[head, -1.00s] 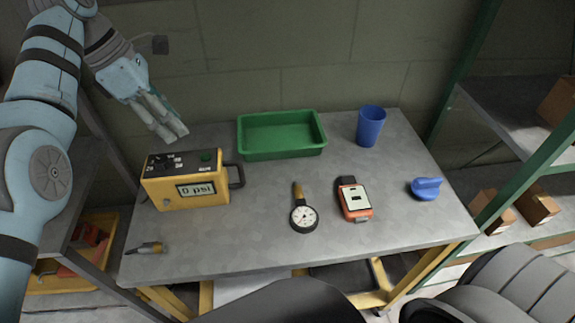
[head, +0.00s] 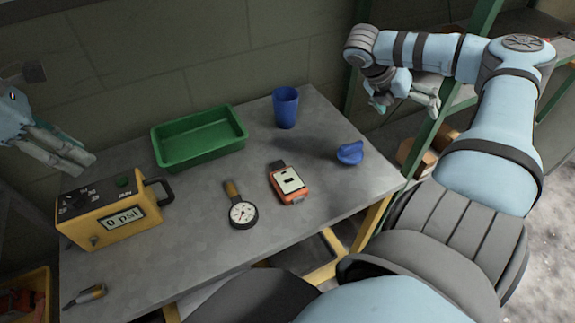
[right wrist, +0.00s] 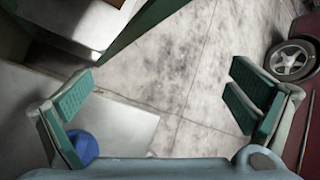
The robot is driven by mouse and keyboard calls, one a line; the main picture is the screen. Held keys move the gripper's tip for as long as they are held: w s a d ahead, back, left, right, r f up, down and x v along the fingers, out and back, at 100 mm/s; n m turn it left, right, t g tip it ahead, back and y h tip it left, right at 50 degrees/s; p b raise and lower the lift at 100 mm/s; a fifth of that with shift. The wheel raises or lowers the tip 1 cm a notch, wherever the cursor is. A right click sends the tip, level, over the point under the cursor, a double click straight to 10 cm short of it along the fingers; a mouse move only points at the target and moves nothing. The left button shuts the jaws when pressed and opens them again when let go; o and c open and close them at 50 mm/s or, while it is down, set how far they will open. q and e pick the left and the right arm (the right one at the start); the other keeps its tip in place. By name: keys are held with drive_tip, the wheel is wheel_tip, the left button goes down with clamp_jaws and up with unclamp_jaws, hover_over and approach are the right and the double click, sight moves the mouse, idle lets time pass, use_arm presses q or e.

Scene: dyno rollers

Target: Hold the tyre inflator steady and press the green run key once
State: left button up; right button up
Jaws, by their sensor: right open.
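The yellow tyre inflator (head: 112,219) stands upright at the left of the grey table (head: 190,243). Its display reads 0 psi. The green run key (head: 123,181) is on its top panel, beside a black handle. My left gripper (head: 82,163) hangs above and behind the inflator, apart from it; its finger opening is unclear. My right gripper (head: 428,104) is raised beyond the table's right side, far from the inflator. In the right wrist view my right gripper (right wrist: 160,92) is open and empty, with floor showing between its fingers.
A green-framed shelf (head: 462,99) stands at right.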

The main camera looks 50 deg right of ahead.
drive_tip(key=w+f+m+t+y, duration=0.3)
drive_tip(key=w+t, duration=0.9)
drive_tip(key=w, duration=0.9)
drive_tip(key=w+a+r+m+t+y, duration=0.25)
drive_tip(key=w+a+r+t, duration=0.4)
drive_tip(key=r+t, duration=0.45)
drive_tip(key=n+g+y, duration=0.7)
drive_tip(key=g+y, duration=0.2)
drive_tip(key=y, duration=0.5)
approach(150, 195)
drive_tip(key=x, duration=0.7)
drive_tip(key=shift+s+a+r, duration=0.1)
drive_tip(key=shift+a+r, duration=0.1)
drive_tip(key=shift+a, duration=0.05)
